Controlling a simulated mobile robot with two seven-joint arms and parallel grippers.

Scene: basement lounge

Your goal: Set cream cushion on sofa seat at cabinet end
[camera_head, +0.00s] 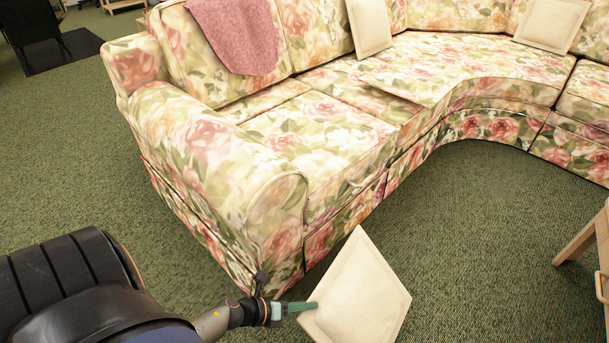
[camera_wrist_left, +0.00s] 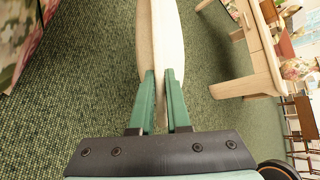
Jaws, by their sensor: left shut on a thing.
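A cream cushion (camera_head: 358,295) hangs tilted in front of the floral sofa (camera_head: 215,150), low beside its near seat front. My left gripper (camera_head: 306,307) is shut on the cushion's left corner. In the left wrist view the cushion (camera_wrist_left: 161,35) is edge-on between the green fingers of the left gripper (camera_wrist_left: 162,76). The near sofa seat (camera_head: 320,125), next to the rounded armrest, is bare. Two more cream cushions lean on the backrest, one at the middle (camera_head: 369,25) and one at the right (camera_head: 551,22). I cannot make out a cabinet. My right gripper is not in view.
A pink throw (camera_head: 235,35) hangs over the sofa back. A light wooden piece of furniture (camera_head: 580,232) stands at the right edge; wooden furniture (camera_wrist_left: 250,85) also shows in the left wrist view. Green carpet (camera_head: 470,240) lies clear between it and the sofa.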

